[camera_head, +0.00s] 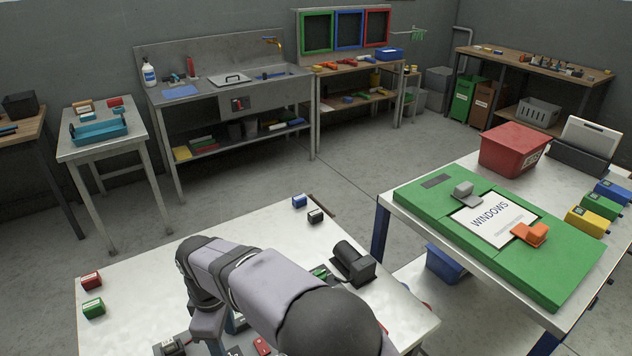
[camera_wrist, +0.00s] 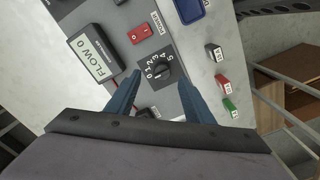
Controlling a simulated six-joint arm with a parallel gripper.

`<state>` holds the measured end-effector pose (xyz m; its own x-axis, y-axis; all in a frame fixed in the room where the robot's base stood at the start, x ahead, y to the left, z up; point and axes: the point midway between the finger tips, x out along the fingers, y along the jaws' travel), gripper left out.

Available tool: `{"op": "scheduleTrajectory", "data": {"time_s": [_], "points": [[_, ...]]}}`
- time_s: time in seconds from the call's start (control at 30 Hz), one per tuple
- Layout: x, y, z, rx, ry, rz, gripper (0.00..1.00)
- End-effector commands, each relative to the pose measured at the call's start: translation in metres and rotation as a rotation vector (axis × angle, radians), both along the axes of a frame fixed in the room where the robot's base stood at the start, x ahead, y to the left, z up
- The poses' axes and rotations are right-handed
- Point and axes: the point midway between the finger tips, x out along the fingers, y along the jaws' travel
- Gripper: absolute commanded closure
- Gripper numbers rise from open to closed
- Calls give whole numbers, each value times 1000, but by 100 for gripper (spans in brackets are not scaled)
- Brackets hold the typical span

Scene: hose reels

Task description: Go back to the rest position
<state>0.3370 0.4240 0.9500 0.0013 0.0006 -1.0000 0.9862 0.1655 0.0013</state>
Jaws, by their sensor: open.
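My gripper (camera_wrist: 160,78) shows in the wrist view with its two blue fingers apart and nothing held between them. A black dial (camera_wrist: 162,70) with numbers around it, on a grey panel (camera_wrist: 185,45), lies between the fingertips in the picture. I cannot tell how far above the dial the tips are. In the head view my arm reaches over the near white table (camera_head: 150,265), and the arm mostly hides the gripper and the panel.
A "FLOW 0" display (camera_wrist: 92,55) and a red power switch (camera_wrist: 140,34) sit beside the dial. Small labelled black (camera_wrist: 213,52), red (camera_wrist: 223,83) and green (camera_wrist: 230,107) blocks stand nearby. A black device (camera_head: 353,263) stands right of my arm. A green "WINDOWS" board (camera_head: 430,195) lies on the right table.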

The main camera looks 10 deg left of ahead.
Motion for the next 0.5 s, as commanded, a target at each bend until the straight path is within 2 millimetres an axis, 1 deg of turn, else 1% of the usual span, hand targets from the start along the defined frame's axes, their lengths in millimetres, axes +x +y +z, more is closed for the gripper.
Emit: {"op": "scheduleTrajectory", "data": {"time_s": [0.07, 0.17, 0.2, 0.27, 0.3, 0.33, 0.37, 0.4, 0.47, 0.5], "points": [[14, -21, 5, 0, -1, -73, 52], [33, -60, 11, 0, -1, -212, 52], [42, -80, 14, 2, -2, -283, 52], [52, -115, 18, 1, -2, -402, 52], [57, -139, 21, 1, -1, -488, 52], [59, -158, 22, 1, -2, -554, 52], [61, -177, 24, 2, -2, -621, 52], [61, -203, 26, 2, -2, -711, 52], [58, -240, 27, 3, -3, -844, 52], [53, -263, 27, 3, -2, -933, 52]]}}
